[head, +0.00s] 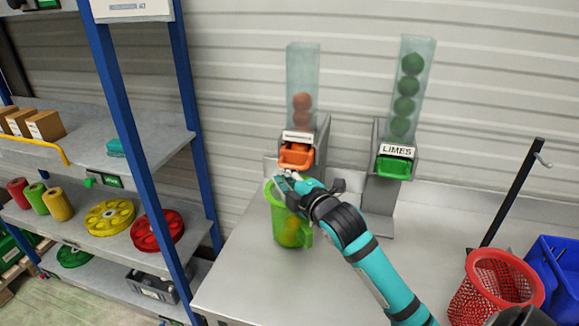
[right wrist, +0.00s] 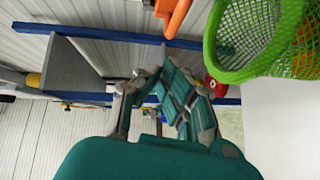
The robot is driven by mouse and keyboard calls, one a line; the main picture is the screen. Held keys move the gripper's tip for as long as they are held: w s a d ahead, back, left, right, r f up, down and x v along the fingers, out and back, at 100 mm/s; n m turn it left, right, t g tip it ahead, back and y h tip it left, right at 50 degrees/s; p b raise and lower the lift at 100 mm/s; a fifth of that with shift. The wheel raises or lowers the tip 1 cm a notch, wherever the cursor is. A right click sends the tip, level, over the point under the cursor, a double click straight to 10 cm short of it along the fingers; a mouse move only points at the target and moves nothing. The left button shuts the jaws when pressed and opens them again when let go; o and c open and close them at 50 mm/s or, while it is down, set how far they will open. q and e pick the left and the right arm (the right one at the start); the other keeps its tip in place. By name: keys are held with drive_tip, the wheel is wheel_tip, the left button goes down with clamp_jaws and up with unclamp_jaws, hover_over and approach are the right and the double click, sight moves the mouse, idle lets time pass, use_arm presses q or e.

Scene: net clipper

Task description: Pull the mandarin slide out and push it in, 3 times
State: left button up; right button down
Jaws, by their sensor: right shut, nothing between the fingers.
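The orange mandarin slide (head: 297,157) sits at the foot of a clear tube (head: 303,75) with a few mandarins (head: 302,102) in it. Part of the orange slide also shows at the top of the right wrist view (right wrist: 178,14). My right gripper (head: 287,178) is just below and in front of the slide, over the rim of a green mesh basket (head: 290,222). In the right wrist view its fingers (right wrist: 165,95) are shut and empty, apart from the slide. The basket's mesh (right wrist: 245,40) is beside them there, with orange fruit inside. My left gripper is not in view.
A limes dispenser (head: 394,165) with a green slide stands to the right. A red basket (head: 495,290) and blue bin (head: 556,275) are at the lower right. A blue-framed shelf (head: 135,155) stands left. The table (head: 250,290) is clear in front.

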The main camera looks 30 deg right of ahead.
sight(282, 157)
drive_tip(key=w+d, duration=0.1)
drive_tip(key=w+d+p, duration=0.1)
drive_tip(key=d, duration=0.1)
drive_tip(key=shift+w+f, duration=0.25)
drive_tip(key=shift+f, duration=0.15)
drive_tip(key=shift+w+d, duration=1)
drive_tip(key=shift+d, duration=0.2)
drive_tip(key=shift+r, duration=0.1)
drive_tip(key=shift+a, duration=0.1)
